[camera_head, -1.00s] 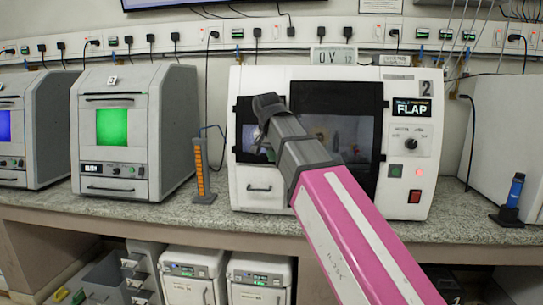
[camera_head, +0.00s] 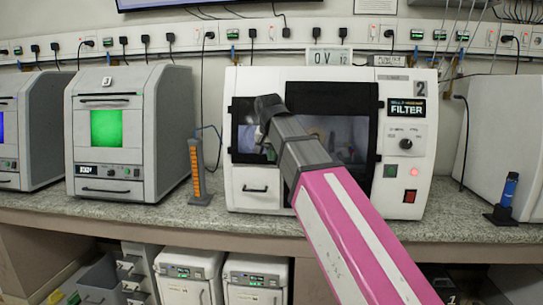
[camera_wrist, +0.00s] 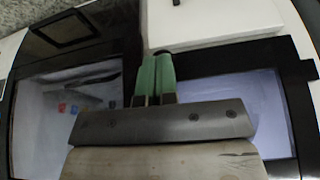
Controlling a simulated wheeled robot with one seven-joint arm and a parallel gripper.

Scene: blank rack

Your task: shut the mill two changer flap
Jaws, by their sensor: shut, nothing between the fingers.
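Mill two is the white machine (camera_head: 300,76) marked 2 on the bench. Its small display (camera_head: 407,109) reads FILTER. The changer flap (camera_head: 243,108), dark-framed with a small window, is at the left of its front; it looks flush with the front, though my arm covers part of it. It also shows in the wrist view, at the right, as a dark frame (camera_wrist: 292,110) around a pale pane. My gripper (camera_wrist: 153,76) has green fingers, shut and empty, in front of the strip between the two windows. In the head view the fingertips are hidden behind my wrist.
The larger dark-framed window (camera_head: 350,95) is right of the flap. A white drawer (camera_head: 254,188) is below the flap. An orange-striped holder (camera_head: 198,172) stands close left, and a grey machine (camera_head: 115,150) beyond it.

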